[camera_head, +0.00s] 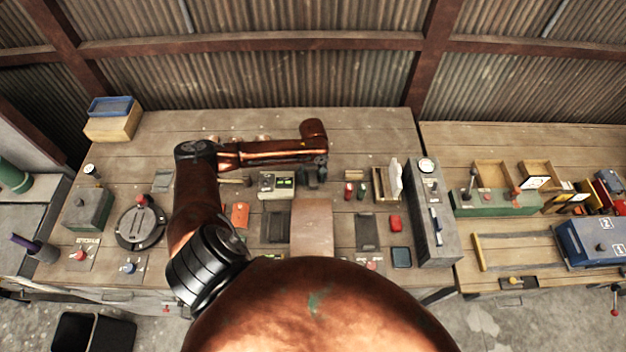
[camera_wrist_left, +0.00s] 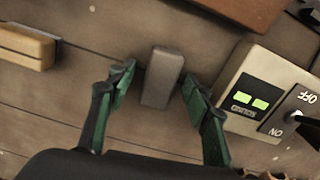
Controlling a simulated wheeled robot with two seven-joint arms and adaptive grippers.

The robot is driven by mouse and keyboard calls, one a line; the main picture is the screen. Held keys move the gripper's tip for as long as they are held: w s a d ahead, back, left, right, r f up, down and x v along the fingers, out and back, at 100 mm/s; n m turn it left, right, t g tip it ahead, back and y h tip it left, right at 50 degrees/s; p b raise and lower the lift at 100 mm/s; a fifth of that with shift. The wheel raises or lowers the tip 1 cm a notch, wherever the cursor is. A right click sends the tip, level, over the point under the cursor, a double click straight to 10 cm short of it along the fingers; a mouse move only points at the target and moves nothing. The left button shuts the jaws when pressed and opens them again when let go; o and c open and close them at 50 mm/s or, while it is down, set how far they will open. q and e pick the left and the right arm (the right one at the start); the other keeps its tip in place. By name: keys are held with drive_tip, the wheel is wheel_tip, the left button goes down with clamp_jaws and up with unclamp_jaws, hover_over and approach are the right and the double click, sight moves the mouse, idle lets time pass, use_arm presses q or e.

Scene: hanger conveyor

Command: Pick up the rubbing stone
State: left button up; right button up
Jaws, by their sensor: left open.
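A grey rectangular block (camera_wrist_left: 162,77), which looks like the rubbing stone, lies on the wooden table in the left wrist view. My left gripper (camera_wrist_left: 155,88) is open, with its two green-padded fingers on either side of the block. A gap shows between each finger and the block. In the head view my left gripper (camera_head: 316,176) points down over the middle of the table, and the block is hard to make out there. My right gripper is not in view.
A switch box with green displays (camera_wrist_left: 259,92) stands close beside one finger; it also shows in the head view (camera_head: 268,193). A wooden-handled block (camera_wrist_left: 27,46) lies on the other side. Several tools and boxes crowd the table (camera_head: 240,122), with a corrugated wall behind.

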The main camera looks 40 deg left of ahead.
use_arm(q)
clamp_jaws()
idle(0.5)
drive_tip(key=shift+r, duration=0.2)
drive_tip(key=shift+r, duration=0.6)
drive_tip(key=s+d+r, duration=0.2)
drive_tip(key=d+r, duration=0.3)
drive_tip(key=d, duration=0.1)
drive_tip(key=s+d+r+b, duration=0.1)
drive_tip(key=s+d+r, duration=0.2)
drive_tip(key=d+r, duration=0.3)
drive_tip(key=shift+s+d+r, duration=0.25)
drive_tip(key=shift+s+d, duration=0.1)
drive_tip(key=shift+d, duration=0.05)
